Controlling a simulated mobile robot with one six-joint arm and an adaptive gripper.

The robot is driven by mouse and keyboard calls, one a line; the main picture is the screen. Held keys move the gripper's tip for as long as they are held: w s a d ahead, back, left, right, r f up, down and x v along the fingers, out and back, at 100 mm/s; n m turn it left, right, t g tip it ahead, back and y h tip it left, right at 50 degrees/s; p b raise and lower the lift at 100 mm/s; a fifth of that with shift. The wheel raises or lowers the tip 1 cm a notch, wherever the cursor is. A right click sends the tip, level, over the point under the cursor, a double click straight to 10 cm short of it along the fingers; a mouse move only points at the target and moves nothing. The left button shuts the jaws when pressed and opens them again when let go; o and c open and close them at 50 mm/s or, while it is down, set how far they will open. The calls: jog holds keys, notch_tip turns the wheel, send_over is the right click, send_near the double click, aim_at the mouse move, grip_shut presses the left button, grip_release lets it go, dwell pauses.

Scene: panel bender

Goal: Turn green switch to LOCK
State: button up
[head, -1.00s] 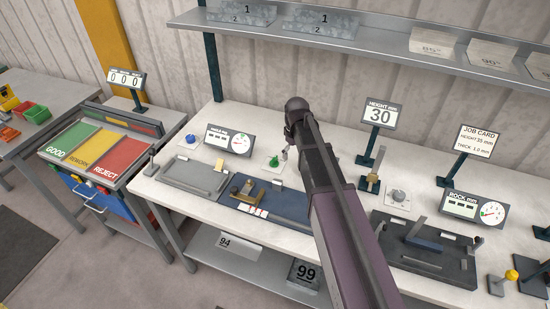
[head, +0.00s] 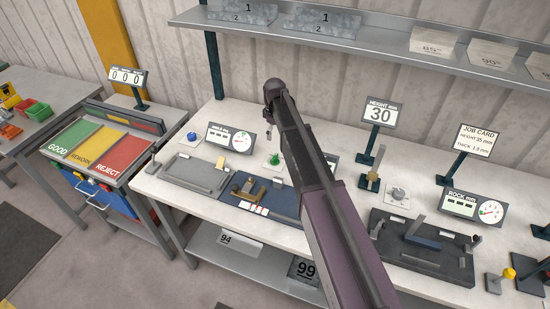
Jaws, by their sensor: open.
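The green switch (head: 274,160) is a small green knob on a white plate on the bench, behind the blue fixture (head: 245,193). Its pointer and any LOCK marking are too small to read. My arm reaches up across the bench from the lower right. My gripper (head: 268,134) shows only as a small part hanging below the arm's end. In the picture it lies just above and slightly left of the green switch, apart from it. It is open and holds nothing that I can see.
A blue knob (head: 191,137) and a gauge display (head: 230,138) stand left of the switch. The height sign (head: 379,112) and a grey knob (head: 397,193) are to the right. My arm hides part of the bench. A shelf (head: 360,40) with blocks runs above.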

aim_at(275, 156)
jog(key=shift+f+b, duration=6.75)
jog(key=shift+f, duration=0.05)
jog(key=shift+c, duration=0.2)
jog(key=c, duration=1.1)
